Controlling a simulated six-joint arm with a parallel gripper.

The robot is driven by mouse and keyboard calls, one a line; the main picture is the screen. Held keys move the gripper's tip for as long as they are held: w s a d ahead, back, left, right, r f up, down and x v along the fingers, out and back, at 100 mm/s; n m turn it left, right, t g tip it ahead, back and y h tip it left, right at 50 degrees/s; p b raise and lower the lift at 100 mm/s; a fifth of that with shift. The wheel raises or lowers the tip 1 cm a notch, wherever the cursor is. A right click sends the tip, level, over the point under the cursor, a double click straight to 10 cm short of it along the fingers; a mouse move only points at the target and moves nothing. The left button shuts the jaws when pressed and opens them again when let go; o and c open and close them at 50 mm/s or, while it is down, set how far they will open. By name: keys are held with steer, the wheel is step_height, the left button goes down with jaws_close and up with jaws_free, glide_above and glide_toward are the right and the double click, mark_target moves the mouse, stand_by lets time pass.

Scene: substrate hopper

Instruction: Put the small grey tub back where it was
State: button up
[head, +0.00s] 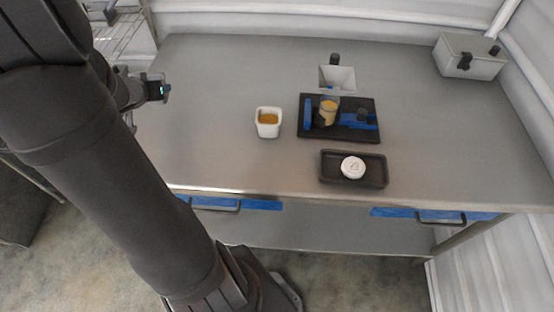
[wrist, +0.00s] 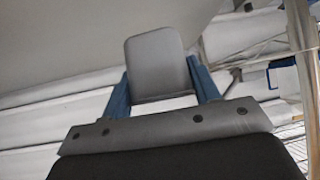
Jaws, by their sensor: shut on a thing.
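My gripper (wrist: 161,85) shows in the wrist view with its two blue fingers shut on the small grey tub (wrist: 157,58). The tub shows as a plain grey, round-cornered shape between the fingers. I cannot see into it from this side. In the head view, the dark wrist end of my arm is at the upper left, above the table's left side. The fingers and the tub cannot be made out there.
A white cup with orange-brown contents (head: 268,131) stands mid-table. Right of it are a black tray (head: 345,137) with a jar and blue parts, and a dark tray (head: 377,180) with a white lid (head: 353,167). A white hopper (head: 341,76) and grey box (head: 470,66) stand behind. The table's left is clear.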

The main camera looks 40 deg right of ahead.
steer(key=s+d+r+m+g+h, duration=0.2)
steer(key=s+d+m+g, duration=0.15)
steer(key=s+d, duration=0.6)
steer(key=s+d+r+m+g+h, duration=0.2)
steer(key=s+d+m, duration=0.35)
steer(key=s, duration=0.75)
steer(key=s+m+g, duration=0.6)
steer(key=s+g, duration=0.1)
steer(key=s, duration=1.7)
steer(key=shift+y, duration=0.3)
steer(key=w+f, duration=0.2)
steer(key=w, duration=0.1)
steer(key=w+d+f, duration=0.1)
steer(key=w+f, duration=0.2)
steer(key=w, duration=0.1)
steer(key=w+f, duration=0.2)
steer(key=w, duration=0.1)
steer(key=shift+w+d+f, duration=0.15)
steer(key=shift+w+d, duration=0.1)
steer(key=shift+w, duration=0.15)
steer(key=shift+f, duration=2.05)
steer(key=shift+f, duration=0.1)
steer(key=o, duration=0.5)
steer(key=shift+w+f, duration=0.1)
steer(key=o, duration=0.4)
